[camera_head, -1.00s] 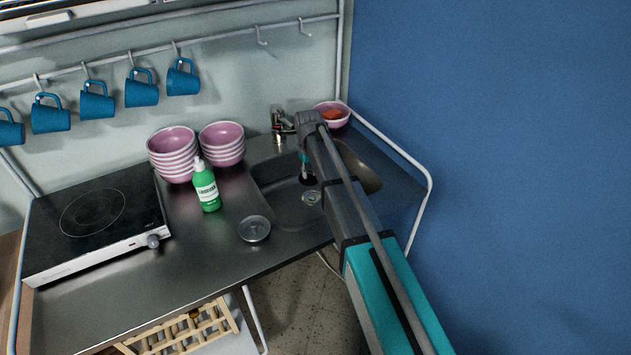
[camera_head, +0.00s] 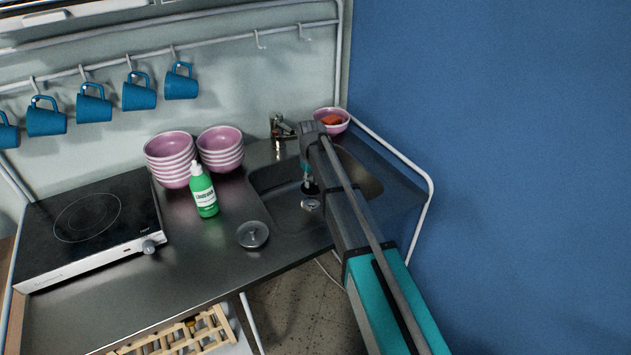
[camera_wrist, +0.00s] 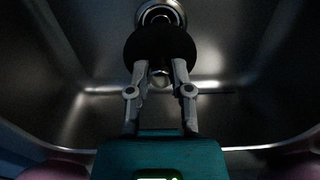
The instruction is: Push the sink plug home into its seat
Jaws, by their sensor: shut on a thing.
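My gripper (camera_wrist: 160,72) is shut on the sink plug (camera_wrist: 160,46), a black round disc with a small metal piece between the fingertips in the wrist view. The plug is inside the sink basin (camera_wrist: 245,60). The drain seat (camera_wrist: 160,12), a round metal ring, shows just beyond the plug, which partly covers it. In the head view the plug (camera_head: 310,188) appears as a small dark shape below my gripper, and the drain (camera_head: 311,205) shows just in front of it. I cannot tell the gap between plug and seat.
The tap (camera_head: 281,128) and a pink bowl (camera_head: 332,121) stand behind the basin. A green soap bottle (camera_head: 204,192), a round metal lid (camera_head: 252,234) and stacked bowls (camera_head: 170,160) are left of it. A white rail (camera_head: 431,190) and blue wall (camera_head: 520,150) bound the right.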

